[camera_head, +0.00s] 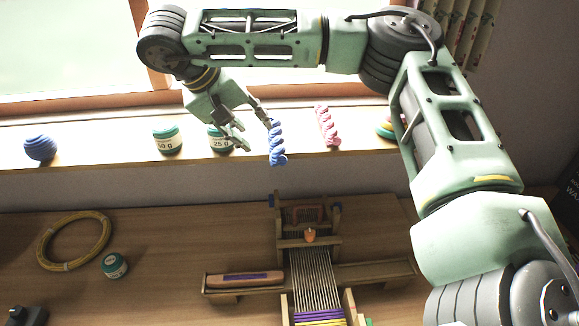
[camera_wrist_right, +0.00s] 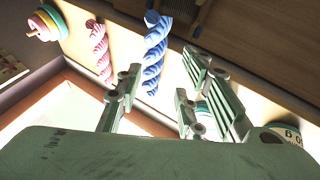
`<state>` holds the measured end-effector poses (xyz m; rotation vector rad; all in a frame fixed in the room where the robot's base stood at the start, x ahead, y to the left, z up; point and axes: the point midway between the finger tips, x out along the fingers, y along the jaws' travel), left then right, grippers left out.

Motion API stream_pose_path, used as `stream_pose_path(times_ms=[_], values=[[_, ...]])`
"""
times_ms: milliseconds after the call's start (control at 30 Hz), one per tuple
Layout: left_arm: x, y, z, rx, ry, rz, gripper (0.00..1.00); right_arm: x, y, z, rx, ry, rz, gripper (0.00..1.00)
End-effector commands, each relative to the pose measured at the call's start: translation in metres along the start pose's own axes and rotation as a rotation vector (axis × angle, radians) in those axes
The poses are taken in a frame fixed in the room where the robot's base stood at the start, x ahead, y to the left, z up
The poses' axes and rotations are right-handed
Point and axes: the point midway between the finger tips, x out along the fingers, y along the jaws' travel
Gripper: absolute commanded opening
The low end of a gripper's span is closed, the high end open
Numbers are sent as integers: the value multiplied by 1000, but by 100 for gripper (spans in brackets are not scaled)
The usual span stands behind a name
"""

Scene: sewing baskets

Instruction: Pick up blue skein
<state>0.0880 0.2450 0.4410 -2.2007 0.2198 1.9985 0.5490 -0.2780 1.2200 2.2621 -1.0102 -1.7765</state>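The blue skein (camera_head: 277,145) is a twisted bundle near the front edge of the window sill. My right gripper (camera_head: 257,134) is open just left of it, with one fingertip close to its upper end. In the wrist view the skein (camera_wrist_right: 154,55) shows in the gap between the spread fingers of the right gripper (camera_wrist_right: 163,85), mostly beyond their tips. Whether a finger touches it I cannot tell. My left gripper is not in view.
A pink skein (camera_head: 327,126) lies to the right. The "25 g" jar (camera_head: 219,139) stands close behind the fingers, and the "50 g" jar (camera_head: 167,140) and a blue ball (camera_head: 40,148) are farther left. A loom (camera_head: 315,270) stands on the table (camera_head: 170,225) below.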

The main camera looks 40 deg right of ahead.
Motion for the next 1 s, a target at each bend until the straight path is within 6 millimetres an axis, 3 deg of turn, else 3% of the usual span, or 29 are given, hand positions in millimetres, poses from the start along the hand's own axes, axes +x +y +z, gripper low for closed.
stream_pose_path(times_ms=[33,133,500,800,1000], values=[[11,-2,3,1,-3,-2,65,1,-2,2,0,15,29,35],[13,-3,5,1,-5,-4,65,-1,0,2,-1,23,58,35],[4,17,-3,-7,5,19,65,33,2,2,-3,20,61,35],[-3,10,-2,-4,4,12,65,70,2,1,-3,22,61,35],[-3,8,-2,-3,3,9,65,74,2,1,-2,25,60,35]])
